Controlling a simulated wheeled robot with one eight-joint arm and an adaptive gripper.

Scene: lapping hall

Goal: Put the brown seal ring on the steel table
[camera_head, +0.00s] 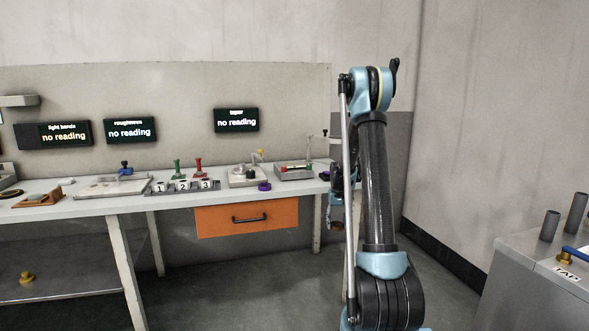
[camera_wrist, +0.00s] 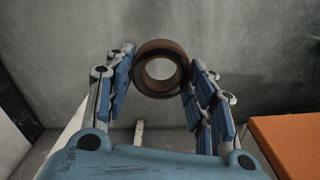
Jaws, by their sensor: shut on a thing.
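The brown seal ring (camera_wrist: 160,47) sits between the fingertips of my gripper (camera_wrist: 160,66) in the wrist view. The fingers press on its left and right sides, and its hole faces the camera. In the head view my arm stands right of the long bench, and my gripper is mostly hidden behind it, near the bench's right end. A grey metal-looking top (camera_head: 545,272) with a TAP label is at the right edge of the head view. I cannot tell if that is the steel table.
The long bench (camera_head: 120,203) carries gauges, numbered stands, a purple ring (camera_head: 264,186) and trays below several screens. An orange drawer (camera_head: 246,217) is under it and also shows in the wrist view (camera_wrist: 292,145). Grey tubes (camera_head: 550,225) stand on the right-hand top. Floor between is clear.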

